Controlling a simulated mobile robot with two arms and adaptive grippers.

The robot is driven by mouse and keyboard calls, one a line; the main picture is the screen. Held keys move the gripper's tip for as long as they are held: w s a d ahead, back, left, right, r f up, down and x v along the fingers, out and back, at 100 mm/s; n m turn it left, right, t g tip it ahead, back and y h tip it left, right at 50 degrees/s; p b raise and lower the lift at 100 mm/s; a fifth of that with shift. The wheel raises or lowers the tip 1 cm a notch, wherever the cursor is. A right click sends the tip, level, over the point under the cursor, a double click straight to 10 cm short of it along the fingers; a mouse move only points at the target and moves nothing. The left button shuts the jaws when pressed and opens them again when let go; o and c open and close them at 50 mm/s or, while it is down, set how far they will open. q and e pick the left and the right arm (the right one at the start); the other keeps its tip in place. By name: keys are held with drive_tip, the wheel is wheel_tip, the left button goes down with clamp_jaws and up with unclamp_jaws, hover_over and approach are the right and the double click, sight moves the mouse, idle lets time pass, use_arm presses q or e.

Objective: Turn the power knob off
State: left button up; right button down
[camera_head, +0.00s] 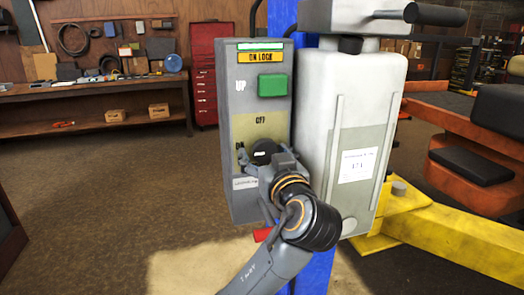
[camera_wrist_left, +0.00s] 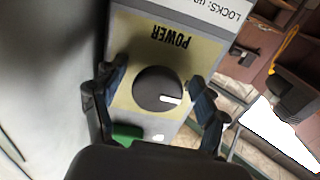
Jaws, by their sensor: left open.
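The power knob (camera_head: 264,151) is a round black dial on the yellow panel of the grey control box (camera_head: 240,200). In the left wrist view the knob (camera_wrist_left: 155,90) faces me, its white mark pointing to the picture's right, with the word POWER upside down above it. My left gripper (camera_head: 268,160) is right at the knob and partly hides its lower part in the head view. In the wrist view its two fingers stand apart, one on each side of the knob, with panel showing between each finger and the dial. My right gripper is in neither view.
A green button (camera_head: 273,85) sits above the knob. A white tank unit (camera_head: 350,130) stands close on the right, beside a blue post (camera_head: 314,265). Yellow lift arms (camera_head: 440,235) lie at lower right. A workbench (camera_head: 90,92) and red tool cabinet (camera_head: 203,82) are behind; floor at left is clear.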

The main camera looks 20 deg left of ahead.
use_arm(q)
drive_tip(key=c, duration=1.2)
drive_tip(key=shift+o, duration=0.2)
drive_tip(key=shift+s+r+m+p, duration=0.1)
drive_tip(key=shift+r+m+p, duration=0.05)
drive_tip(key=shift+m+p, duration=0.25)
drive_tip(key=m+p, duration=0.2)
drive_tip(key=shift+r+m, duration=0.1)
drive_tip(key=shift+m, duration=0.3)
drive_tip(key=m+p, duration=0.7)
drive_tip(key=p, duration=0.1)
drive_tip(key=m+p, duration=0.4)
drive_tip(key=shift+s+a+r+m+p, duration=0.2)
drive_tip(key=shift+a+r+m+p, duration=0.1)
drive_tip(key=shift+r+p, duration=0.1)
drive_tip(key=shift+m+p, duration=1.4)
drive_tip(key=shift+p, duration=0.1)
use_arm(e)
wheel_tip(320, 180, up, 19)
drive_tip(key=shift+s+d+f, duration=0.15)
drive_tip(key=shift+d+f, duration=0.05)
use_arm(q)
drive_tip(key=shift+f, duration=0.1)
